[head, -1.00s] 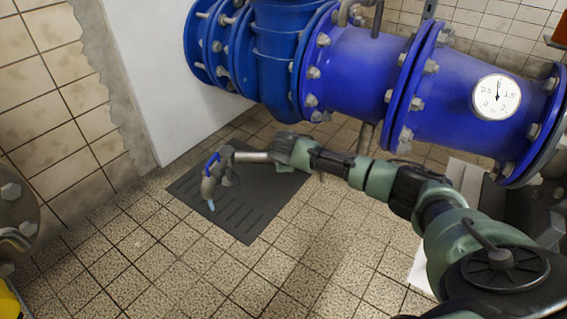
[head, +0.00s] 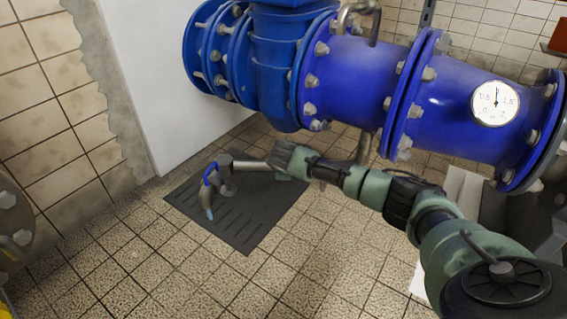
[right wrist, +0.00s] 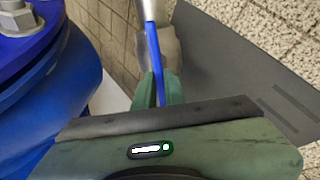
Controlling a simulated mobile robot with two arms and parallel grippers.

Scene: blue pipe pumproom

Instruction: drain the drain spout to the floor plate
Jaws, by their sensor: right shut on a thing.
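The drain spout (head: 226,188) is a grey metal tap on a short pipe, low above the floor. Its blue lever (head: 209,174) is on the left side. A short pale blue bit shows at the mouth, and I cannot tell if it is water. The dark grey floor plate (head: 240,233) with slots lies under it. My right gripper (right wrist: 160,88) is shut on the blue lever (right wrist: 153,50) in the right wrist view; in the head view it is at the spout's pipe, its fingertips hard to make out. My left gripper is not in view.
A large blue flanged pipe (head: 350,85) with a gauge (head: 495,103) runs above and behind my right arm. A white wall panel (head: 150,70) stands at left. A flange (head: 14,225) juts in at the left edge. The tiled floor in front is clear.

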